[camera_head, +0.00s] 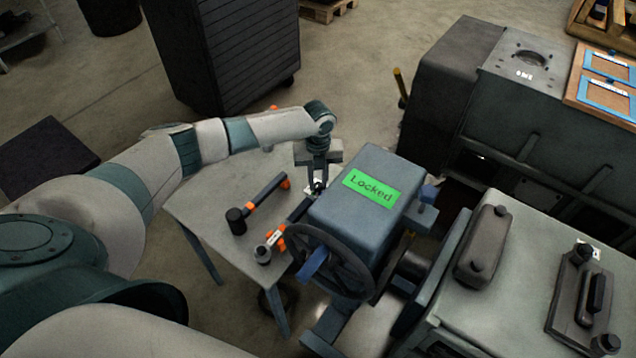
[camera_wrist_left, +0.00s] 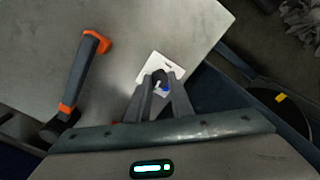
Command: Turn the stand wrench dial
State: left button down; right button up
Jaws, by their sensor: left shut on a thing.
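My left gripper (camera_head: 317,188) reaches down over the grey table, beside the blue-grey box with the green "Locked" sign (camera_head: 371,188). In the left wrist view the fingers (camera_wrist_left: 160,88) are shut on a small dark knob-like part, which looks like the stand wrench dial (camera_wrist_left: 160,76). A blue spot shows between the fingertips, and a white card (camera_wrist_left: 150,66) lies behind them. The fingers hide most of the part, so its setting cannot be read. In the head view a dark bar (camera_head: 299,211) lies just below the gripper. My right gripper is not in view.
On the table (camera_head: 205,205) lie a hammer (camera_head: 262,204) with orange on its handle and a smaller orange-and-grey tool (camera_head: 268,247). A dark handwheel (camera_head: 330,262) stands at the box's front. Large grey machinery (camera_head: 500,110) fills the right side.

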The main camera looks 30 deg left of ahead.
pick_arm(q)
jog(key=shift+m, duration=0.5)
jog(key=c, duration=1.6)
grip_release()
jog(key=shift+o, duration=0.2)
jog(key=shift+r, duration=0.1)
